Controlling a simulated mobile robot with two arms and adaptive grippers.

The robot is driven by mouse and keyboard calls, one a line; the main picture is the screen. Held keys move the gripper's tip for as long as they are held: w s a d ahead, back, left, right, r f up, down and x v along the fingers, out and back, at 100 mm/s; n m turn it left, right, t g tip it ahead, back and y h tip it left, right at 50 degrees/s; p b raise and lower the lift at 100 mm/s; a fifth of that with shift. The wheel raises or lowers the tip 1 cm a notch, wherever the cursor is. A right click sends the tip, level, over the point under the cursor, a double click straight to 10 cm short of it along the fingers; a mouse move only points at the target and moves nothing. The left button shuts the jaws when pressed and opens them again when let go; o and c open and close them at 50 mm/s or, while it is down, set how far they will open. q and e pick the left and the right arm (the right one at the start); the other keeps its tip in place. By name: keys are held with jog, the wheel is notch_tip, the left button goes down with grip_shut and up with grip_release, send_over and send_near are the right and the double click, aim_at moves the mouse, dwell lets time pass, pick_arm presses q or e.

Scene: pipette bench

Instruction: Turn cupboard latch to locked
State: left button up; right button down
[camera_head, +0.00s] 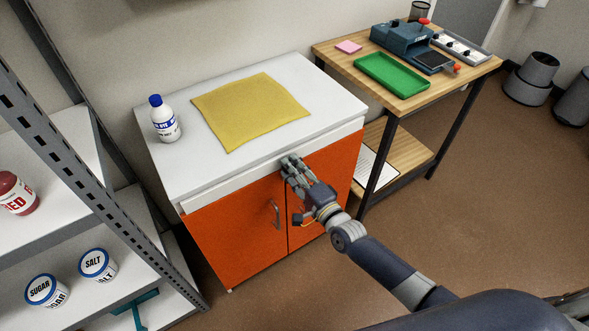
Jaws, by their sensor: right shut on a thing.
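The cupboard (230,237) is a low white-topped cabinet with two orange doors. A grey vertical handle (275,214) shows on its left door. My right gripper (291,167) is at the upper front of the cupboard, near where the two doors meet under the white top. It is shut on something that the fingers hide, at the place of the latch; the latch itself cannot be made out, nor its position. Both doors look closed. My left gripper is not in view.
A white bottle with a blue cap (165,122) and a yellow cloth (250,108) are on the cupboard top. A metal shelf (90,165) with tins stands at the left. A wooden bench (340,55) with a green tray (392,74) stands at the right. The floor in front is clear.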

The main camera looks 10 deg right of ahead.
jog(key=c, duration=1.2)
grip_release()
jog(key=v, duration=1.2)
